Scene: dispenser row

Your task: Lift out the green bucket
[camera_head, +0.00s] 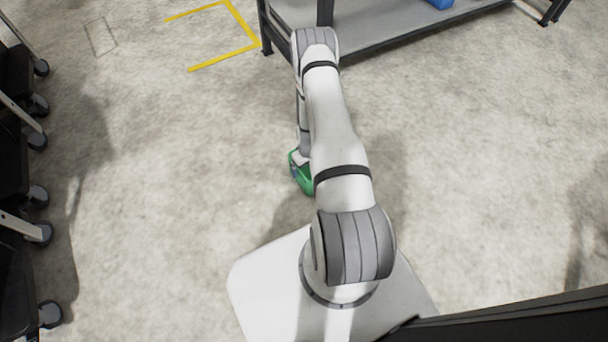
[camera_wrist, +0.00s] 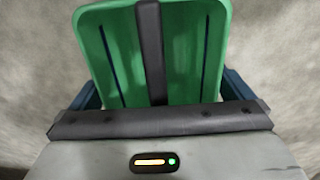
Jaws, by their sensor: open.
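The green bucket (camera_wrist: 185,45) fills the upper middle of the wrist view, with a dark vertical band down its middle. My gripper (camera_wrist: 162,92) is open, with one blue finger on the left and one on the right of the bucket's near part. I cannot tell whether either finger touches it. In the head view the green bucket (camera_head: 305,182) shows small, just left of my forearm, which hides part of it. A bit of blue finger shows beside it. I cannot tell whether the bucket stands on the floor or hangs above it.
A dark-framed shelf (camera_head: 400,30) with a blue item (camera_head: 438,4) stands at the top. Dark wheeled carts (camera_head: 20,170) line the left edge. Yellow tape (camera_head: 225,60) marks the floor at the top left. The concrete floor (camera_head: 480,150) is clear on both sides of my arm.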

